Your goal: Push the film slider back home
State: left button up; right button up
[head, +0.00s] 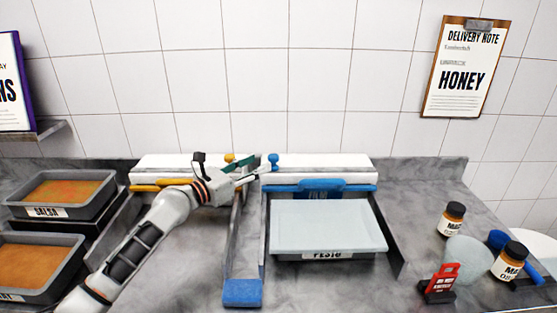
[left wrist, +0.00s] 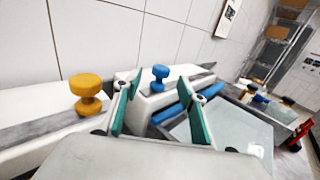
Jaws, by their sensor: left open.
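A blue slider knob (head: 273,161) stands at the left end of the right-hand white film dispenser (head: 345,168). The blue knob also shows in the left wrist view (left wrist: 160,76), between and beyond my fingertips. A yellow knob (head: 229,157) stands on the left-hand white dispenser (head: 155,168). My left gripper (head: 254,170) is open, its teal fingers pointing right, close to the blue knob. It looks empty; I cannot tell if a finger touches the knob. A blue bar marked FILM (head: 320,188) runs along the dispenser front. My right gripper is not in view.
A pale-covered PESTO tray (head: 325,226) sits below the blue bar. A blue-ended rail (head: 242,292) borders it on the left. Salsa tray (head: 38,212) and another tray stand at left. Jars (head: 452,219) and a red stamp-like item (head: 441,280) are at right.

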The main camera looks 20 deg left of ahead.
aim_at(269, 158)
pick_arm(q)
jog(key=b+x, duration=0.1)
jog(key=x, duration=0.6)
jog(key=shift+w+d, duration=0.15)
jog(key=shift+d, duration=0.1)
grip_shut()
jog(key=shift+w, duration=0.1)
